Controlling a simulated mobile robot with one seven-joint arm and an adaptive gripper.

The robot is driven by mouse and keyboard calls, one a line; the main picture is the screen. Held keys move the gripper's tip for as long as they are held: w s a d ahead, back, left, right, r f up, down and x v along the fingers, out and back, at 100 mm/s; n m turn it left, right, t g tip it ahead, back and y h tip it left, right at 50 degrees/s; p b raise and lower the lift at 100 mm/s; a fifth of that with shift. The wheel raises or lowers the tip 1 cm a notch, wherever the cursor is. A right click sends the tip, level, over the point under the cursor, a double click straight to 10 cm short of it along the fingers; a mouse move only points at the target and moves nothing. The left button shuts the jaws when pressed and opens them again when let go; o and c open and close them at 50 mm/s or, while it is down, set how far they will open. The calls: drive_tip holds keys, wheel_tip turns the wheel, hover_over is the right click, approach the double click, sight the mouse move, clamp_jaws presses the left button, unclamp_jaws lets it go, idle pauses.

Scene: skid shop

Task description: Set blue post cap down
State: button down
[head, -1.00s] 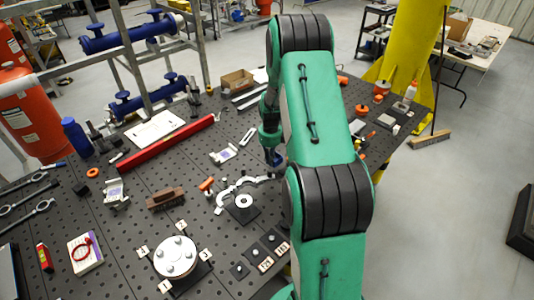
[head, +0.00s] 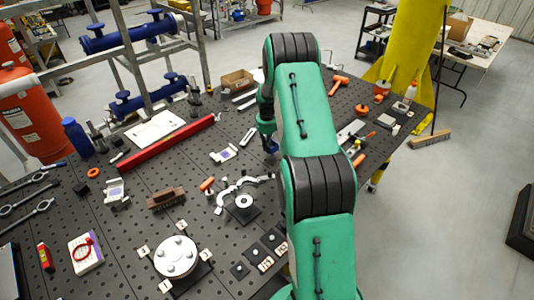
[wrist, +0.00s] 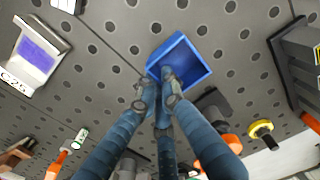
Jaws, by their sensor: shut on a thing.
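The blue post cap (wrist: 197,50) is a square, open-sided blue box in the wrist view. My gripper (wrist: 168,82) is shut on its near wall, with its fingertips at the cap's opening. The dark perforated table top (wrist: 120,45) lies behind the cap; I cannot tell whether the cap touches it or hangs above. In the head view my gripper (head: 270,145) is over the middle of the table, beside my green arm. The cap is too small and too covered there to make out clearly.
A silver bracket with a purple label (head: 223,154) lies left of my gripper. A curved silver part (head: 238,187) lies nearer the front. A long red bar (head: 170,143) is further left.

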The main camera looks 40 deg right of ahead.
sight(267, 158)
drive_tip(key=shift+f, duration=0.1)
drive_tip(key=shift+f, duration=1.65)
drive_tip(key=shift+f, duration=0.1)
drive_tip(key=c, duration=1.9)
unclamp_jaws()
wheel_tip(267, 158, up, 12)
drive_tip(key=shift+r, duration=0.1)
